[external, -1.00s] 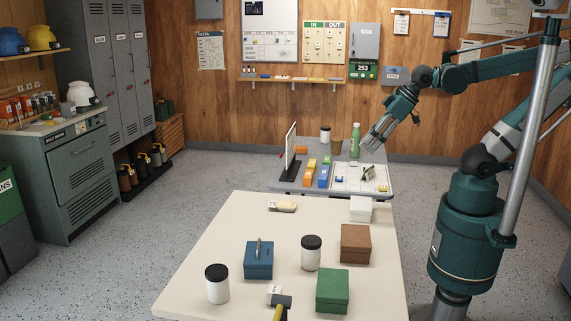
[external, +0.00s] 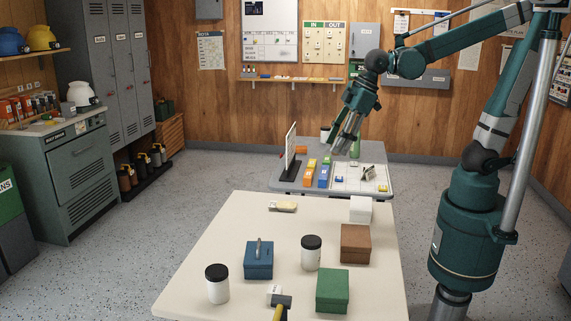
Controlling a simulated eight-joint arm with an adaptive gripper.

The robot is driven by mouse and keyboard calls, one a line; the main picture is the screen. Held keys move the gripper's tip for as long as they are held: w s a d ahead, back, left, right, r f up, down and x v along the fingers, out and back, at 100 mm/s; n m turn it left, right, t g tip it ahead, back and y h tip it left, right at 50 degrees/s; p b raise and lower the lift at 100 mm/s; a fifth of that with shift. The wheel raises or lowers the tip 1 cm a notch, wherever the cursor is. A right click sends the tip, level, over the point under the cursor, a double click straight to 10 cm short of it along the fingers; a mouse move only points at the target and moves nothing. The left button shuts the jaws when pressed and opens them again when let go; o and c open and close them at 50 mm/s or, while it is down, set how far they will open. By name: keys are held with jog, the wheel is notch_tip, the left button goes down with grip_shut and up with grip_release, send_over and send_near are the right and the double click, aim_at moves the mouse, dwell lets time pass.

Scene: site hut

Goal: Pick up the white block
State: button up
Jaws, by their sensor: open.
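The white block (external: 360,210) sits on the far right part of the cream table (external: 225,245), just behind a brown box (external: 356,243). My gripper (external: 346,143) is open and empty. It hangs in the air with its fingers pointing down, and in the picture it lies over the back table, above and a little left of the white block.
The grey back table (external: 290,186) holds an upright board (external: 291,150) and coloured blocks. The cream table's middle left is clear.

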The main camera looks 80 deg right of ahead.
jog(key=w+a+f+n+g, duration=0.1)
jog(key=w+a+f+n, duration=0.15)
jog(key=w+a, duration=0.55)
jog(key=n+g+h+p, duration=0.1)
jog(key=n+g+p, duration=0.3)
jog(key=n, duration=0.6)
send_over(273, 288)
jog(key=f, duration=2)
jog(key=shift+d+f, duration=0.25)
jog(key=shift+d, duration=0.1)
jog(key=shift+a+f, duration=0.25)
jog(key=shift+f, duration=0.05)
jog(key=shift+f+b, duration=0.4)
jog(key=shift+f, duration=0.9)
